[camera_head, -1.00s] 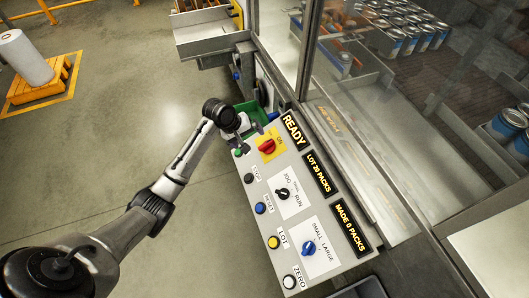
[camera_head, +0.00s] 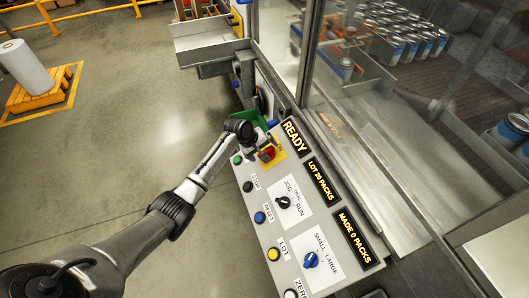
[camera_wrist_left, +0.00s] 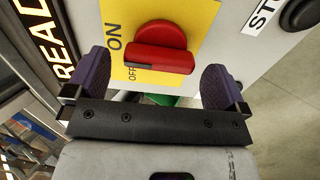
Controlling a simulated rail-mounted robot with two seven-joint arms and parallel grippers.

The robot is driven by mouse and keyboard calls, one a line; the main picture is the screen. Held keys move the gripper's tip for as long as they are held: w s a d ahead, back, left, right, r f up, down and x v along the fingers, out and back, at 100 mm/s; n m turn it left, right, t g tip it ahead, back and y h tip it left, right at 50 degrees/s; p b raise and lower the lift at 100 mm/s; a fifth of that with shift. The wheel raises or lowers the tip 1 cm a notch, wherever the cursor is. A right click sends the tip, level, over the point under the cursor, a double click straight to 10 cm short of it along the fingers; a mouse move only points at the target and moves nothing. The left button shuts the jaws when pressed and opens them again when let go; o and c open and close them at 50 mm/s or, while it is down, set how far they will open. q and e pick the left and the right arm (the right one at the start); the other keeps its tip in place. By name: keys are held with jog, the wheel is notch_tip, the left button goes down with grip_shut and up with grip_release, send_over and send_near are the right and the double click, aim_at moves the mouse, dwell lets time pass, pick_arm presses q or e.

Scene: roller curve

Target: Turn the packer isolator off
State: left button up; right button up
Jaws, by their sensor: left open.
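The packer isolator is a red rotary knob (camera_head: 268,153) on a yellow plate at the far end of the grey control panel. In the left wrist view the red knob (camera_wrist_left: 160,48) fills the upper middle, its grip bar lying across the picture, with ON and OFF printed on the yellow plate (camera_wrist_left: 118,15). My left gripper (camera_head: 262,150) is at the knob; in the wrist view its two purple fingers (camera_wrist_left: 160,82) are open, one on each side of the knob, with gaps to it. Whether they touch the panel cannot be told. My right gripper is not in view.
The panel also has a black JOG/RUN selector (camera_head: 283,202), a blue SMALL/LARGE selector (camera_head: 311,260) and several push buttons, such as the black STOP button (camera_head: 248,186). Displays read READY (camera_head: 293,135), LOT 20 PACKS and MADE 0 PACKS. A glass guard and cans stand behind. Open floor lies left.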

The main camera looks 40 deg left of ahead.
pick_arm(q)
jog(key=shift+x, duration=0.85)
